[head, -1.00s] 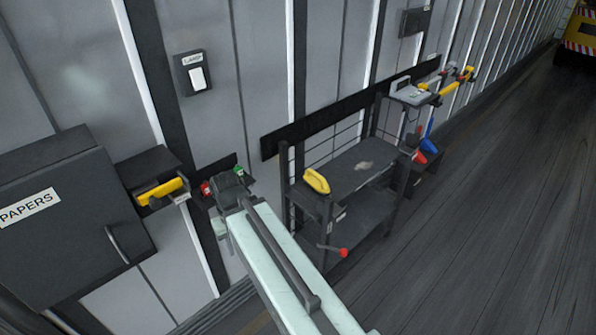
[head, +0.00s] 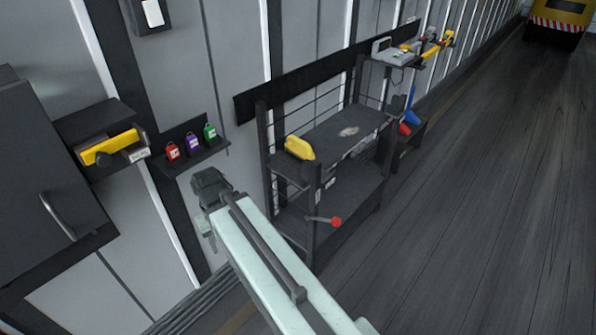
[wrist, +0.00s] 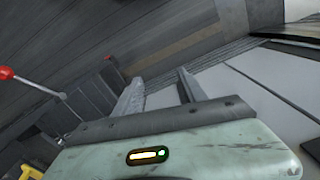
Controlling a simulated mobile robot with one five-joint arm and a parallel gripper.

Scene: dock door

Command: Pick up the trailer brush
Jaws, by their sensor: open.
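I cannot tell for sure which thing is the trailer brush. A yellow block-like object with a rounded top (head: 299,147) stands at the near left corner of the black rack's upper shelf, and a yellow object with a grey end (head: 110,147) lies on the small wall shelf at left. My gripper (head: 210,187) is in front of the wall, left of the rack and below the small coloured items. In the wrist view my gripper (wrist: 160,88) has its two fingers apart with nothing between them. A yellow piece (wrist: 33,170) is cut off at that view's lower left.
The black rack (head: 330,190) has a red-knobbed lever (head: 335,222) jutting from its front. Red, purple and green tags or padlocks (head: 192,142) sit on a narrow wall ledge. A dark cabinet (head: 45,190) is at left. The floor (head: 480,200) to the right is open.

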